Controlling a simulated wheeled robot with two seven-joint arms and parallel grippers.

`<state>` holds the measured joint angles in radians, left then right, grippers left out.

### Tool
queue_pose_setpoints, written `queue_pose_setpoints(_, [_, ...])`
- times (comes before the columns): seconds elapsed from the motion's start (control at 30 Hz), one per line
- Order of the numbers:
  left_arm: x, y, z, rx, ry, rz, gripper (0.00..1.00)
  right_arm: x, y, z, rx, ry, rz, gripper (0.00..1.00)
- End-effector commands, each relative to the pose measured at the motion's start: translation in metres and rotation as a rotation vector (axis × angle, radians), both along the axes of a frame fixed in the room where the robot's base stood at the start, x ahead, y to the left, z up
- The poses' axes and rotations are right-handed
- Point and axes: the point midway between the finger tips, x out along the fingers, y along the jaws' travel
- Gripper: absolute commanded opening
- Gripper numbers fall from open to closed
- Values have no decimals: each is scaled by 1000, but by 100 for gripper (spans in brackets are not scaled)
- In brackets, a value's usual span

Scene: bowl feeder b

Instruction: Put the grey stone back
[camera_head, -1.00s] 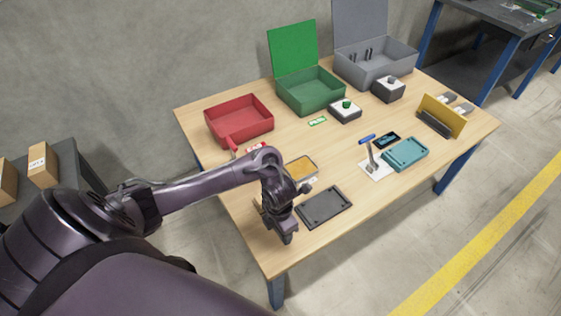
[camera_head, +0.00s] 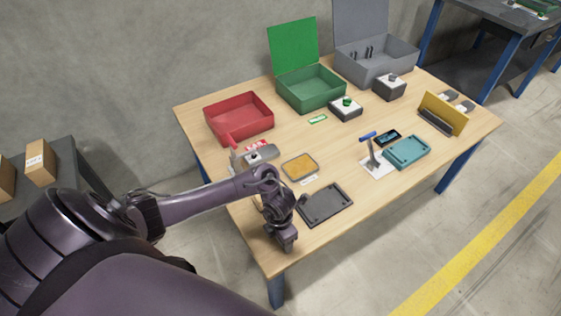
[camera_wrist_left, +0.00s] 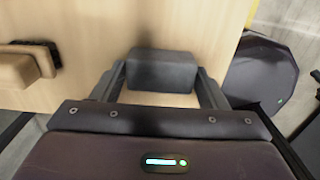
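A dark grey block (camera_wrist_left: 162,72), which looks like the grey stone, shows in the left wrist view. It lies between the two fingers of my left gripper (camera_wrist_left: 162,78), with a finger close along each side. I cannot tell whether the fingers press on it. In the head view my left gripper (camera_head: 286,244) is low at the near edge of the table (camera_head: 330,235); its fingertips and the block are hidden there by the wrist. My right gripper is not in view.
A dark flat tray (camera_head: 324,204) lies beside the gripper, with an orange-filled dish (camera_head: 300,167) behind it. A wooden piece with a dark strip (camera_wrist_left: 25,68) is left of the block. Red (camera_head: 240,117), green (camera_head: 311,90) and grey boxes (camera_head: 378,66) stand farther back. A yellow upright panel (camera_head: 444,112) stands right.

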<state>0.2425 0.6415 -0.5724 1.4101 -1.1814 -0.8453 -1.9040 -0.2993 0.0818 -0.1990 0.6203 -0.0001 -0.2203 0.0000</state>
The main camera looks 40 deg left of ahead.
Motion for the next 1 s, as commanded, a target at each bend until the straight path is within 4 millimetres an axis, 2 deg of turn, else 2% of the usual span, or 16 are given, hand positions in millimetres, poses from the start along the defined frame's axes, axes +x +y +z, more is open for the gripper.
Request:
queue_pose_setpoints(0.03, [0, 0, 0, 0, 0, 0, 74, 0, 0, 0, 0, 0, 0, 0])
queue_pose_setpoints(0.1, [0, 0, 0, 0, 0, 0, 80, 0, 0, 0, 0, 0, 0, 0])
queue_pose_setpoints(0.47, [0, 0, 7, 0, -1, 0, 80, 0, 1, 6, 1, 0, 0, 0])
queue_pose_setpoints(0.57, [1, 0, 22, -1, -4, -3, 80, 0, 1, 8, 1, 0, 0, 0])
queue_pose_setpoints(0.83, [0, 1, 81, 1, -6, -3, 80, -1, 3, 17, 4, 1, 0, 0])
queue_pose_setpoints(1.0, [0, 2, 113, 4, -5, -3, 80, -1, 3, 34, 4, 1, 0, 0])
